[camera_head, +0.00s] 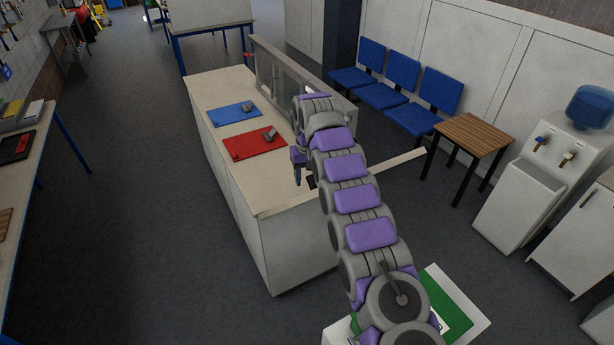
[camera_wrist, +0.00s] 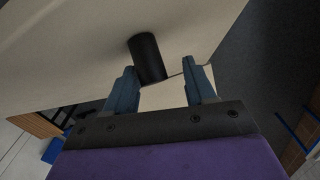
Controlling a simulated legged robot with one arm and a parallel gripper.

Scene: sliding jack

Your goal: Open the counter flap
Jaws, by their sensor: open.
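The pale counter flap (camera_head: 402,166) reaches right from the counter (camera_head: 245,175), level with its top, and is partly hidden behind my arm. In the wrist view, a short black cylindrical knob or handle (camera_wrist: 148,56) sticks out from a pale surface (camera_wrist: 70,55); I cannot tell whether this surface is the flap or the counter. My gripper (camera_wrist: 161,84) is open. The knob lies just ahead of the gap between its blue fingers, nearer the left finger. In the head view, my gripper (camera_head: 298,170) is over the counter's right side, with a small dark piece beside it.
A red mat (camera_head: 250,150) and a blue mat (camera_head: 225,115) with small grey items lie on the counter, before a glass screen (camera_head: 290,85). Blue chairs (camera_head: 385,92), a small wooden table (camera_head: 475,132) and a water dispenser (camera_head: 520,205) stand right. Open floor (camera_head: 130,200) lies left.

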